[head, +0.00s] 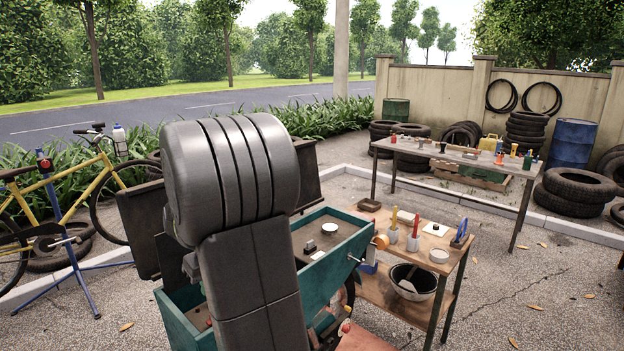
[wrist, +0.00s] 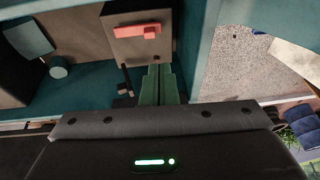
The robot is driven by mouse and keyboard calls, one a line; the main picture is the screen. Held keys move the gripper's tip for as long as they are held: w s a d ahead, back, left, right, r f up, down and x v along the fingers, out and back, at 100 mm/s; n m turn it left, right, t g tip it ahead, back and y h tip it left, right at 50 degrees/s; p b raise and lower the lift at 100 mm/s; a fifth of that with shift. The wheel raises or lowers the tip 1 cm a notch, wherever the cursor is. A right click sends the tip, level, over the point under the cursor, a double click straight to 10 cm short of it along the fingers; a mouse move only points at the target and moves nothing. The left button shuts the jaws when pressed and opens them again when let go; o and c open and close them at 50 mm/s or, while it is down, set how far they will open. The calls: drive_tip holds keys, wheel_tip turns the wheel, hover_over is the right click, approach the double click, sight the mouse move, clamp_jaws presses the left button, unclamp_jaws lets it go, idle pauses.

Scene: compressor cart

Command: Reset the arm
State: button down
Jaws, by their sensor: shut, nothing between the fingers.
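My gripper (wrist: 158,72) shows in the wrist view as two green fingers pressed together, with nothing between them. Its tips point toward a brown panel in a teal cart (wrist: 90,83), close to a red handle-like piece (wrist: 138,31). I cannot tell whether they touch anything. In the head view my large dark grey arm stands across the middle, in front of the teal cart (head: 335,272). My gripper is hidden there. A white round piece (head: 329,228) and a small grey block (head: 310,246) are on the cart's brown top.
A wooden side table (head: 408,227) with cups and a dark bowl (head: 413,282) below stands right of the cart. A long bench (head: 470,158) is behind it. A yellow bicycle (head: 75,200) on a blue stand is at left. Paving at the front right is open.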

drive_tip(key=x, duration=0.1)
drive_tip(key=b+x, duration=0.1)
drive_tip(key=x, duration=0.1)
drive_tip(key=d+b+x, duration=0.1)
drive_tip(key=x, duration=0.1)
drive_tip(key=shift+f, duration=0.1)
drive_tip(key=shift+s+f+b, duration=0.1)
drive_tip(key=shift+f+b, duration=0.5)
drive_tip(key=shift+f, duration=0.35)
